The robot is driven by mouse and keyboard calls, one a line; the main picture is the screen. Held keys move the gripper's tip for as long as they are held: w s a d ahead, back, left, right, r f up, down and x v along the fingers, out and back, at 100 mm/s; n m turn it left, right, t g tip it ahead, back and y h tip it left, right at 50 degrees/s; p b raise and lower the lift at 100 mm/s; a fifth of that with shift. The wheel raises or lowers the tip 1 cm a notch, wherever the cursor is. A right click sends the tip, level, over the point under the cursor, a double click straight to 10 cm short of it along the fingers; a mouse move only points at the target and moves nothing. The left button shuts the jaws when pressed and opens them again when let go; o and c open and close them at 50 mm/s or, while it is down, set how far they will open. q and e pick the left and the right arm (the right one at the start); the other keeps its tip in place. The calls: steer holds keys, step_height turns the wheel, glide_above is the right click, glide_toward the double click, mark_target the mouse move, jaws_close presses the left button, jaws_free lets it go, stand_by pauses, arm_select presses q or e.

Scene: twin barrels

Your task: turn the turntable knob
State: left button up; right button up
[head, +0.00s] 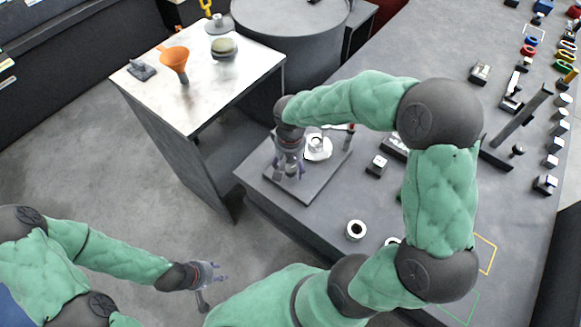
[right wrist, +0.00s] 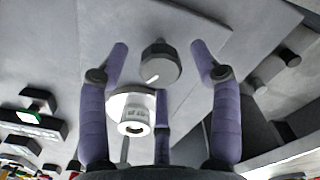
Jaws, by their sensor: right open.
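The turntable is a white disc (right wrist: 130,103) on a dark square base plate (head: 308,188) at the near left corner of the long table. A white ring-like part (right wrist: 133,122) stands on the disc. The knob (right wrist: 160,63), dark and faceted with a white pointer mark, sits on the plate beside the disc. My right gripper (head: 289,172) is above the knob, pointing down. In the right wrist view its purple fingers are spread open around the knob, with visible gaps on both sides. In the head view the gripper largely hides the knob. My left gripper (head: 214,275) hangs over the floor, away from the table.
A large grey barrel (head: 290,35) stands behind. A white ring (head: 356,230) and small dark blocks (head: 376,166) lie right of the plate. More parts line the far right.

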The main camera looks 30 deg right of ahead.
steer(key=shift+f, duration=0.1)
steer(key=c, duration=1.1)
steer(key=shift+c, duration=0.2)
